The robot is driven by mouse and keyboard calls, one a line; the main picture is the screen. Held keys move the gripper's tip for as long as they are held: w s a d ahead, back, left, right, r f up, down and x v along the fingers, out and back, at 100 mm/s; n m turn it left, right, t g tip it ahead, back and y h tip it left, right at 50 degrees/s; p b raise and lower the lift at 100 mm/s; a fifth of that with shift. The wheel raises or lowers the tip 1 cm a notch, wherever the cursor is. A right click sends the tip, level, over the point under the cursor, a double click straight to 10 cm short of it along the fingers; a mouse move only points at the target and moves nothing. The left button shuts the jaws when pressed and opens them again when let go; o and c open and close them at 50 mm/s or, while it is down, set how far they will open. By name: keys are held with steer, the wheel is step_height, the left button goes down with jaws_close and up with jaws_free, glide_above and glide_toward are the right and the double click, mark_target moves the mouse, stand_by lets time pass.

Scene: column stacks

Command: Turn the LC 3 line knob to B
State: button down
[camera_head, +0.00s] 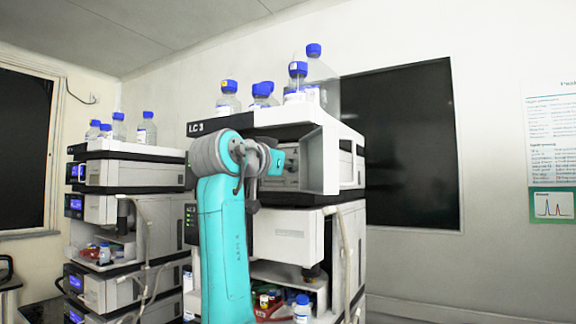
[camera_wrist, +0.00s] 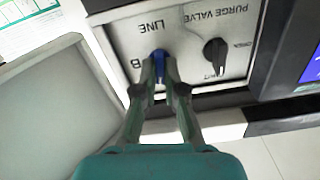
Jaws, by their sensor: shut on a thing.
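The LC 3 stack (camera_head: 235,122) stands in the middle of the head view, with its name on the top front. In the wrist view, a blue LINE knob (camera_wrist: 158,53) sits on a grey panel (camera_wrist: 120,40) whose lettering appears upside down. My gripper (camera_wrist: 160,68) is shut on this knob, one finger on each side. The letter B shows just left of the knob. The fingers hide much of the knob and any other mark, so its exact pointing is hard to tell. In the head view, my arm hides the fingertips and the knob.
A black PURGE VALVE knob (camera_wrist: 214,52) sits right of the LINE knob on the same panel. An open grey door (camera_wrist: 50,115) stands on the left of the wrist view. Blue-capped bottles (camera_head: 228,98) stand on top of the stack. A second stack (camera_head: 130,172) stands to the left.

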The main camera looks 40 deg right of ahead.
steer(key=m, duration=0.4)
steer(key=shift+m, duration=0.3)
steer(key=m, duration=0.3)
steer(key=shift+s+f+m, duration=0.1)
steer(key=shift+m, duration=0.2)
steer(key=m, duration=0.4)
steer(key=shift+f+m, duration=0.15)
steer(key=shift+m, duration=1.65)
steer(key=c, duration=1.5)
jaws_free()
steer(key=shift+c, duration=0.2)
